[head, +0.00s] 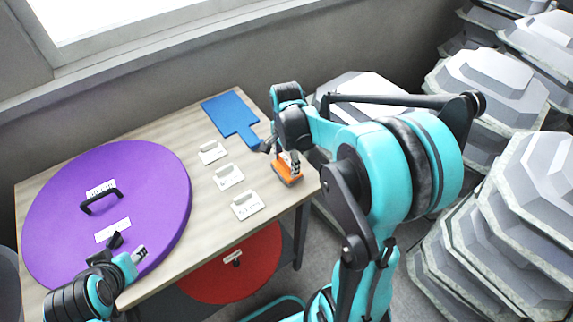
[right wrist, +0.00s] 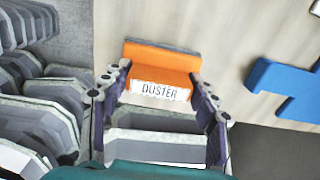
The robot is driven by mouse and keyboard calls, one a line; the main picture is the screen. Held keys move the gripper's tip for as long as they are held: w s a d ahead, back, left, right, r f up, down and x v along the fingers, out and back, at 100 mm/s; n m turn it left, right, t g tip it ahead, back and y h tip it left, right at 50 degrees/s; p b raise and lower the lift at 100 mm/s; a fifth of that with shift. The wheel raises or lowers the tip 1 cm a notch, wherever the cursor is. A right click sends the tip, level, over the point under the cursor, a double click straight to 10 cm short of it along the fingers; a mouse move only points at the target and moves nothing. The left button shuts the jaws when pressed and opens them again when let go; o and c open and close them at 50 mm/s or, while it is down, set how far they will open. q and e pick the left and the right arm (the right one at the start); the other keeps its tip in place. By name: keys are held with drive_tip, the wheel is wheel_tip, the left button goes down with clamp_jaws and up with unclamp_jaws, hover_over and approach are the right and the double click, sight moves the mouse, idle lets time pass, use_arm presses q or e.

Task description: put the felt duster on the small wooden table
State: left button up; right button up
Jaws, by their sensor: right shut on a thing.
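The felt duster (head: 287,175) is an orange block with a grey felt edge. In the right wrist view the duster (right wrist: 162,66) bears a white label reading DUSTER. My right gripper (head: 291,163) is shut on it, one finger at each side. The duster is at the right end of the wooden table (head: 150,133); I cannot tell whether it touches the top.
A large purple disc (head: 150,205) with a black handle covers the table's left. Several white labelled blocks (head: 228,177) and a blue paddle-shaped board (head: 231,113) lie near the duster. A red disc (head: 225,275) is below the table. Stacked grey moulds (head: 490,85) crowd the right.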

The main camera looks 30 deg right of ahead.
drive_tip(key=shift+w+f, duration=0.1)
drive_tip(key=shift+f, duration=0.4)
drive_tip(key=shift+f, duration=0.15)
drive_tip(key=o, duration=1.2)
